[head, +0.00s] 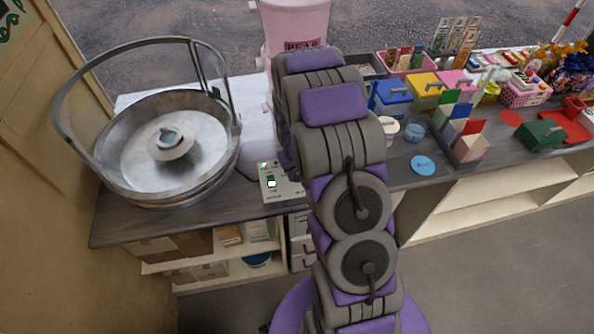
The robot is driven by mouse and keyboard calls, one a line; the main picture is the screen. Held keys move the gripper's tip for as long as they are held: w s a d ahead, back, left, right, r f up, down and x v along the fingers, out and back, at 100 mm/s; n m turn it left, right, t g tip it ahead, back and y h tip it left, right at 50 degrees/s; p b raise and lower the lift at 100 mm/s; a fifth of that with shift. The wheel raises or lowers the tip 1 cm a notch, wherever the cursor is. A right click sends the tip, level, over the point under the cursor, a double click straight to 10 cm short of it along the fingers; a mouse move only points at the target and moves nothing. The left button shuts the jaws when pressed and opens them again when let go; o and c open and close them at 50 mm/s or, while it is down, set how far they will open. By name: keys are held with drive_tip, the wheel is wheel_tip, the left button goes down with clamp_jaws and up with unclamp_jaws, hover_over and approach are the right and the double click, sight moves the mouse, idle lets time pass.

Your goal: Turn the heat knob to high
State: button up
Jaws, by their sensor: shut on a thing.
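A pale control box (283,190) sits on the counter just right of the big round metal bowl (190,185). Its left side shows a small green light and a green-and-white switch (271,183). I cannot see the heat knob; the right part of the box is hidden behind my grey and purple arm. My gripper is also hidden behind the arm, so I cannot see its fingers or what they touch.
The metal bowl has a tall guard ring and a central spinner head. A pink container (292,22) stands behind my arm. Colored boxes, including a blue one (392,97), and a blue disc (424,165) lie to the right. A wooden wall (40,200) bounds the left.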

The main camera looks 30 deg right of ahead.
drive_tip(key=shift+w+r+m, duration=0.1)
drive_tip(key=shift+w+m, duration=0.1)
drive_tip(key=shift+m, duration=0.6)
drive_tip(key=o, duration=1.1)
drive_tip(key=shift+c, duration=0.2)
wheel_tip(320, 180, up, 17)
drive_tip(key=p, duration=0.2)
drive_tip(key=shift+a, duration=0.4)
drive_tip(key=shift+w, duration=0.1)
